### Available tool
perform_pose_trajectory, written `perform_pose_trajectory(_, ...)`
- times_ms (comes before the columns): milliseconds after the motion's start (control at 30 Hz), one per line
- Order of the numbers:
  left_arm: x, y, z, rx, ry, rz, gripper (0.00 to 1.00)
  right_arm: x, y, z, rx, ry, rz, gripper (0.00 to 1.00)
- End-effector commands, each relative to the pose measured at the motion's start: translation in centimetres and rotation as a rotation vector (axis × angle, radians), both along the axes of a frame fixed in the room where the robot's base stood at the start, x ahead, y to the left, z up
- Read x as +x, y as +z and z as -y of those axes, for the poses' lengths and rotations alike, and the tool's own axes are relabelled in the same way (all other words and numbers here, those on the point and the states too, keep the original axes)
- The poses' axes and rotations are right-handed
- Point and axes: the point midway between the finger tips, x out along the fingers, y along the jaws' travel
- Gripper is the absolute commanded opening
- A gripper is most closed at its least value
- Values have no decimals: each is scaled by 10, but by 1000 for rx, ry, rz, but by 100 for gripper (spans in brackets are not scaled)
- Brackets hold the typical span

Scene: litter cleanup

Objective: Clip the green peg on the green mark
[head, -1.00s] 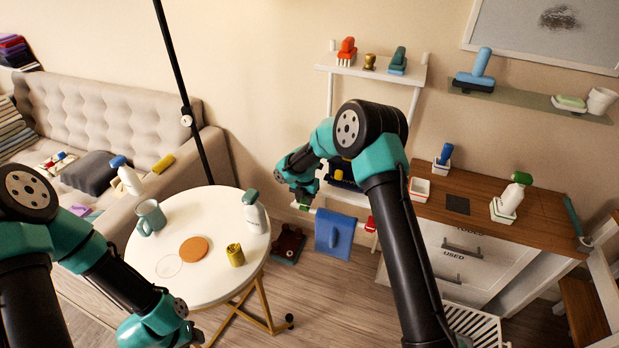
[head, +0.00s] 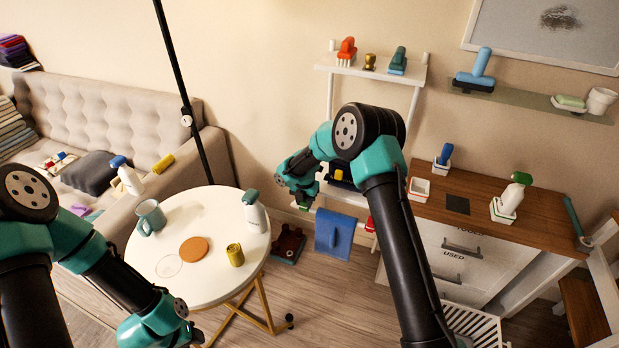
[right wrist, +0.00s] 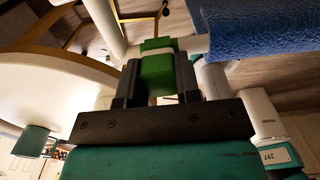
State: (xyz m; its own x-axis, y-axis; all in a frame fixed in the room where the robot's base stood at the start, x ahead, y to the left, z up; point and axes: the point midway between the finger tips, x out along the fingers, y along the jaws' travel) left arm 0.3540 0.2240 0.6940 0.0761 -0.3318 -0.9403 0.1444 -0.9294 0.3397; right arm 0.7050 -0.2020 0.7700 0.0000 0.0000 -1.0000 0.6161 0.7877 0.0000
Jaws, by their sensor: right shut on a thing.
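My right gripper (head: 303,202) is at the left end of a white towel rail under the wall shelf. In the right wrist view, it (right wrist: 160,85) is shut on the green peg (right wrist: 158,76). The peg's far end meets the white rail (right wrist: 192,45); I cannot tell whether it is clipped around it. A green patch (right wrist: 157,44) shows at the rail beyond the peg; I cannot tell whether it is the green mark or part of the peg. A blue towel (head: 334,233) hangs on the rail just right of my gripper. My left gripper is out of view below the frame.
A red peg (head: 370,224) is at the rail's right end. The round white table (head: 213,205) stands left of the rail with a mug (head: 151,217), a spray bottle (head: 254,212) and a yellow cup (head: 235,255). A wooden-topped cabinet (head: 485,215) stands to the right.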

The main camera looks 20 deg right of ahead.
Motion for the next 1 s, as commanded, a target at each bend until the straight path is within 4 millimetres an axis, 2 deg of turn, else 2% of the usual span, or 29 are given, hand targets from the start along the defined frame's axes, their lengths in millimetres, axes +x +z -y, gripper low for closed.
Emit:
perform_pose_trajectory(433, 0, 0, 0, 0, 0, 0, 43, 0, -7, 0, 0, 0, 0, 0)
perform_pose_trajectory(467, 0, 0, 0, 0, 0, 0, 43, 0, -8, 0, 0, 0, 0, 32)
perform_pose_trajectory(500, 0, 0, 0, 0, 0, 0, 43, 0, -7, 0, 0, 0, 0, 35)
perform_pose_trajectory(767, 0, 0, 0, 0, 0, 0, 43, 0, -7, 0, 0, 0, 0, 60)
perform_pose_trajectory(1000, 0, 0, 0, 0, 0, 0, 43, 0, -7, 0, 0, 0, 0, 60)
